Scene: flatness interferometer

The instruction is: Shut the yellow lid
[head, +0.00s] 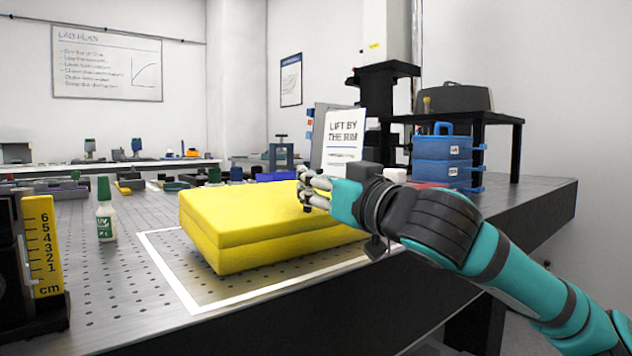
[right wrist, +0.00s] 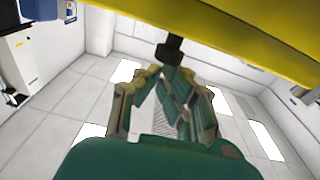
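The yellow box (head: 285,250) sits on the perforated table inside a white outlined rectangle. Its yellow lid (head: 235,210) lies over the base, with a seam line along the front; I cannot tell whether a small gap remains. My right gripper (head: 314,190) is at the lid's right part, partly covering it. In the right wrist view, the gripper (right wrist: 168,75) has its fingers drawn together around a short black knob (right wrist: 170,48) that meets the yellow edge (right wrist: 235,35). My left gripper is not in view.
A white sign (head: 343,140) stands behind the box. Blue cases (head: 442,160) are at the back right. A green-capped bottle (head: 105,215) and a yellow scale (head: 42,245) stand to the left. Tools line the table's back. The front table is clear.

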